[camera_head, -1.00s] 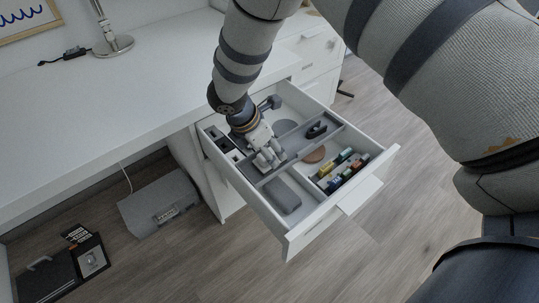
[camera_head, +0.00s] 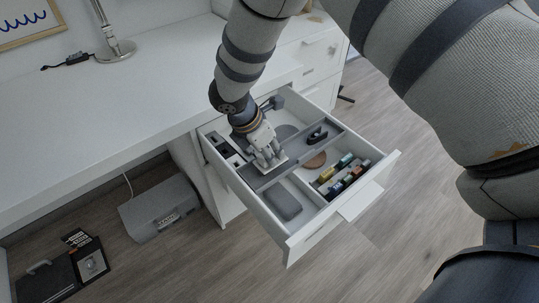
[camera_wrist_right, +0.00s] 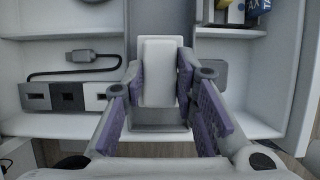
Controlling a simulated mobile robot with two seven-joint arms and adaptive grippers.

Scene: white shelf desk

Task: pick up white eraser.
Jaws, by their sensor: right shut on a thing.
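The white eraser (camera_wrist_right: 158,72) is a pale block with rounded corners. In the right wrist view it stands between the purple finger pads of my right gripper (camera_wrist_right: 160,84), which is shut on it. In the head view my right gripper (camera_head: 267,158) points down into the open drawer (camera_head: 306,237), over the grey divider area near its middle. In that view the fingers mostly hide the eraser. I cannot tell whether the eraser still touches the surface under it. My left gripper is not in view.
The drawer also holds a grey case (camera_head: 284,203), coloured cylinders (camera_head: 344,176), a black stapler-like item (camera_head: 317,134) and a brown disc (camera_head: 315,160). The wrist view shows a dark cable (camera_wrist_right: 70,66) at left. Drawer walls stand close around my gripper. The white desktop (camera_head: 130,100) is mostly clear.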

